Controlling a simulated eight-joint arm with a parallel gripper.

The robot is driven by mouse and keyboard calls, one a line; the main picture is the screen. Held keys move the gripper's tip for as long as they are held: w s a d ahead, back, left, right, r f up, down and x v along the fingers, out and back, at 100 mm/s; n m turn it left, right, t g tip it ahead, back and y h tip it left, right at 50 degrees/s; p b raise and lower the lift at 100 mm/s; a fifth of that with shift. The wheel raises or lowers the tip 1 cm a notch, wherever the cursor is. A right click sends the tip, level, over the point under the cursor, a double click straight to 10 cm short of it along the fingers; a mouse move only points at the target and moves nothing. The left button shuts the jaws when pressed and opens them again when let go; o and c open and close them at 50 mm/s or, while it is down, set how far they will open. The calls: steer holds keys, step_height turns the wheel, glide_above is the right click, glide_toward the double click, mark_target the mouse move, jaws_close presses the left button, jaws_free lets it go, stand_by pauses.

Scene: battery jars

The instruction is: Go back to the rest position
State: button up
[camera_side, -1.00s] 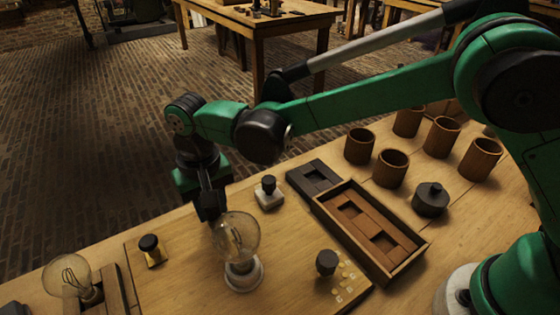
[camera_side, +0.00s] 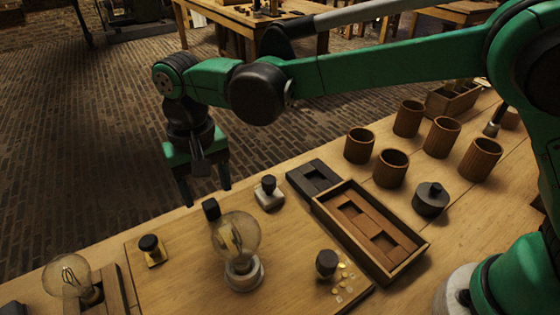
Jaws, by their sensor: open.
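My gripper (camera_side: 206,192) hangs above the far edge of the workbench (camera_side: 185,285), with its two dark fingers spread and nothing between them. Below and to its right, a clear glass bulb (camera_side: 235,235) stands upright on a round white base (camera_side: 244,275). A small black block or knob (camera_side: 211,209) shows just behind the bulb, below my fingertips. What it rests on is hidden.
A black-capped piece on a brass plate (camera_side: 150,249), another on a white base (camera_side: 268,192) and a dark knob (camera_side: 326,263) stand around the bulb. A wooden tray (camera_side: 415,262), several brown jars (camera_side: 391,167) and a lidded dark pot (camera_side: 430,198) stand right. Another bulb (camera_side: 68,275) is at left.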

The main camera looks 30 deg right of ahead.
steer(key=shift+r, duration=0.45)
steer(key=s+d+r+t+y, duration=0.1)
steer(key=d+r+t, duration=0.35)
steer(key=d, duration=0.75)
steer(key=s+d+t+h, duration=0.1)
steer(key=s+d+t, duration=0.1)
steer(key=s+d, duration=0.6)
steer(key=d, duration=0.4)
steer(key=shift+f+t, duration=0.35)
steer(key=shift+f, duration=0.05)
steer(key=shift+s, duration=0.1)
